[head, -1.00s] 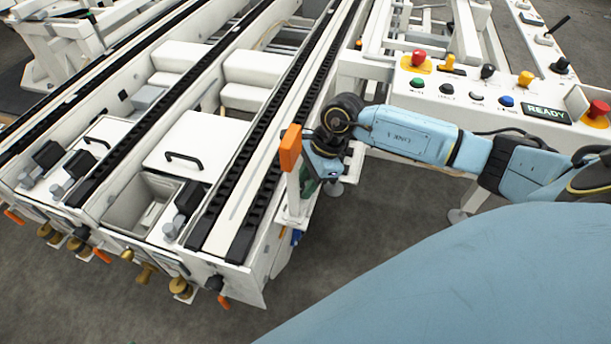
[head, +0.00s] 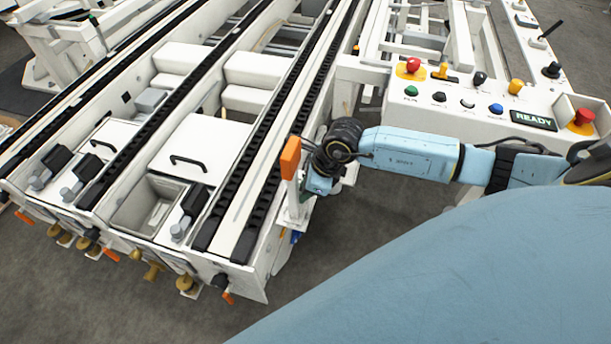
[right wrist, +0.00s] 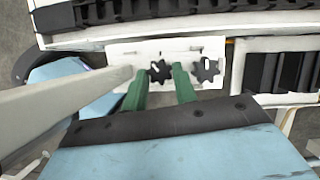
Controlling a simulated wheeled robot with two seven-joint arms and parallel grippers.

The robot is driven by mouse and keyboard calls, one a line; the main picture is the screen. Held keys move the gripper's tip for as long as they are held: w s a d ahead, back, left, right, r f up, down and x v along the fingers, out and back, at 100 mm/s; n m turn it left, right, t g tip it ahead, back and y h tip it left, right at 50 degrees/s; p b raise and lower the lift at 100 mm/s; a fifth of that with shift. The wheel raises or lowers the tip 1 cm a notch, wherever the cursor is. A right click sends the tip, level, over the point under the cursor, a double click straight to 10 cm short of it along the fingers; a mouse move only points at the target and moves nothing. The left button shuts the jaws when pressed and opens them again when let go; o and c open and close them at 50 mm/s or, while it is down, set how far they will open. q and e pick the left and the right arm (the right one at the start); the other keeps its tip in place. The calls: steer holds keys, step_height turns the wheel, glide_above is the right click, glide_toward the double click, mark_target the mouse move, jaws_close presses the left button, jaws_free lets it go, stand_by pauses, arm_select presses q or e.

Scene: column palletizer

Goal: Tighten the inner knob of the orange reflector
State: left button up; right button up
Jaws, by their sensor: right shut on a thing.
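The orange reflector (head: 290,158) stands upright on a white post at the near right corner of the conveyor frame. My right gripper is beside the post in the head view, its fingers mostly hidden there. In the right wrist view two black star-shaped knobs sit side by side on a white plate (right wrist: 125,52). The green fingers of my right gripper (right wrist: 159,69) are on both sides of the left knob (right wrist: 160,72) and shut on it. The other knob (right wrist: 207,70) is free, just right of the fingers. My left gripper is not in view.
The white conveyor frame with black chain rails (head: 262,125) fills the left and middle. A control panel (head: 470,108) with coloured buttons and a READY display stands behind my right arm. Bare grey floor (head: 330,250) lies in front.

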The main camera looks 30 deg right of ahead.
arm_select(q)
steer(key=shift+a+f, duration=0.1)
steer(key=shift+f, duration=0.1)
arm_select(e)
steer(key=o, duration=1)
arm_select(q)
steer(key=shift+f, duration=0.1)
